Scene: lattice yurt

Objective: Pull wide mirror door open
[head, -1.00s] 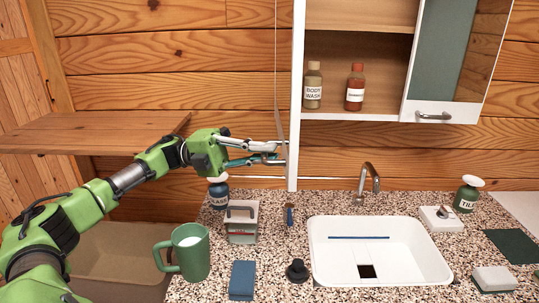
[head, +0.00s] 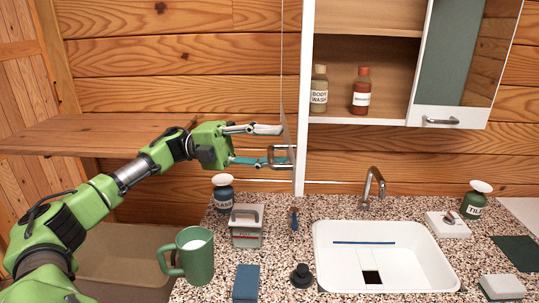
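The wide mirror door (head: 283,80) stands swung out from the cabinet's left side and shows almost edge-on as a thin panel. Its metal handle (head: 281,148) is near the panel's lower end. My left gripper (head: 273,144) is at the handle from the left, fingers spread. The upper finger is above the handle and the lower finger overlaps it in view; I cannot tell whether they touch. The cabinet (head: 304,100) has its left compartment exposed. My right gripper is not in view.
A body wash bottle (head: 319,92) and a red bottle (head: 361,92) stand in the cabinet. A narrower mirror door (head: 452,70) is shut at right. Below are a green mug (head: 197,257), a tin (head: 246,228), a wash bottle (head: 223,196), a faucet (head: 372,185) and a sink (head: 420,255).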

